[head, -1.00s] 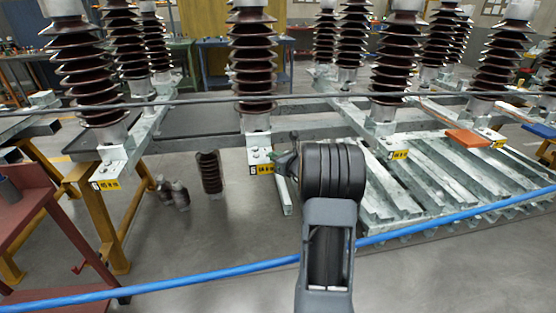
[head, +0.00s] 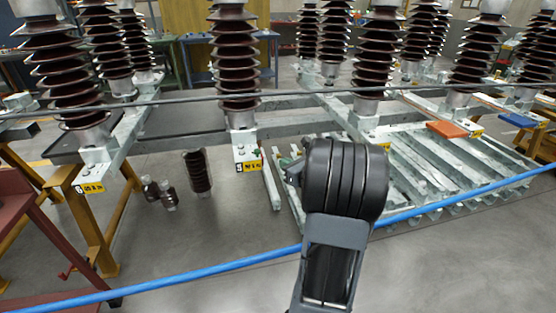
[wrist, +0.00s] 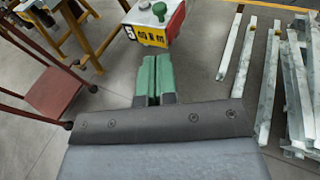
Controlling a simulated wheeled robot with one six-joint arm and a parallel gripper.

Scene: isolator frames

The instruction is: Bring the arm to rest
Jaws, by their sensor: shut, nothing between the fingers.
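My arm rises at the lower middle of the head view, and its dark rounded joint hides part of my gripper (head: 292,170). In the wrist view my gripper (wrist: 153,68) shows two green fingers side by side, shut with nothing between them. Just beyond the fingertips in that view is a steel frame end with a yellow numbered tag (wrist: 147,36) and a green-topped bolt (wrist: 160,10). The fingers look close to it, but I cannot tell whether they touch.
A blue cable (head: 225,268) crosses low in front, passing behind my arm. A grey bar (head: 160,101) spans higher up. Brown ribbed insulators (head: 237,60) stand on steel frames. Steel beams (head: 430,180) lie at right. A red trolley (head: 25,215) stands at left. Floor at lower right is clear.

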